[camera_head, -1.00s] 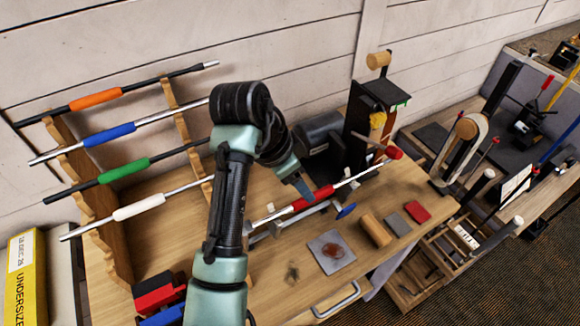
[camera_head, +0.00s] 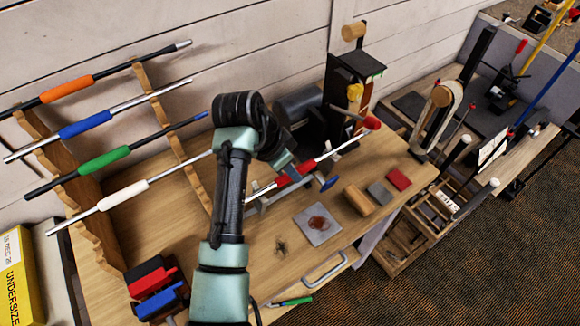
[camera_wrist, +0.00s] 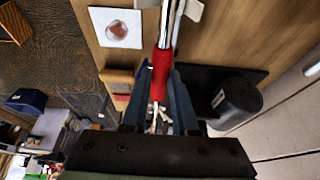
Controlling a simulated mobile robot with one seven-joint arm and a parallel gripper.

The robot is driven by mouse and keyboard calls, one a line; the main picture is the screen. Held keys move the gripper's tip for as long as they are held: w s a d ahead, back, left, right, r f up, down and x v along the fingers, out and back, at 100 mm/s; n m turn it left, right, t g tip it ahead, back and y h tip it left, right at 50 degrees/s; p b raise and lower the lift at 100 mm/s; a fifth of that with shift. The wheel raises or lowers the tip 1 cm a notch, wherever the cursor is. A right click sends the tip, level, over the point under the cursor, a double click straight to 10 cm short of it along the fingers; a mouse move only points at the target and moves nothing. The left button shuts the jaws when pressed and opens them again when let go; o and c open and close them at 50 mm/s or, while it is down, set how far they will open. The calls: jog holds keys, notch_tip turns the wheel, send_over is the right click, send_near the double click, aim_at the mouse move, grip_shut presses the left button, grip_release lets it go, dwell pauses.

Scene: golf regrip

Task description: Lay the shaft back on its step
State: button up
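The shaft with a red grip (camera_head: 290,178) lies at a slant over the bench vise (camera_head: 262,200), at the middle of the bench. My gripper (camera_head: 288,170) is at the red grip. In the wrist view, my gripper (camera_wrist: 159,80) has its two blue fingers on either side of the red grip (camera_wrist: 161,72), with a gap showing between fingers and grip. The stepped wooden rack has a left board (camera_head: 82,208) and a right board (camera_head: 172,130). It holds shafts with orange (camera_head: 66,89), blue (camera_head: 86,124), green (camera_head: 104,160) and white (camera_head: 123,195) grips.
A black stand (camera_head: 350,75) with a red knob (camera_head: 371,123) rises behind the vise. A grey pad (camera_head: 318,238), a wooden block (camera_head: 358,200) and red and blue blocks (camera_head: 158,290) lie on the bench.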

aim_at(307, 167)
grip_shut()
jog(key=shift+w+d, duration=0.65)
jog(key=shift+d, duration=0.2)
dwell(0.8)
jog(key=shift+r, duration=0.25)
jog(key=shift+s+d+r+p, duration=0.15)
jog(key=shift+r+p, duration=0.2)
jog(key=shift+p, duration=0.2)
jog(key=shift+s+r+p, duration=0.15)
jog(key=shift+r+p, duration=0.75)
jog(key=shift+p, duration=0.2)
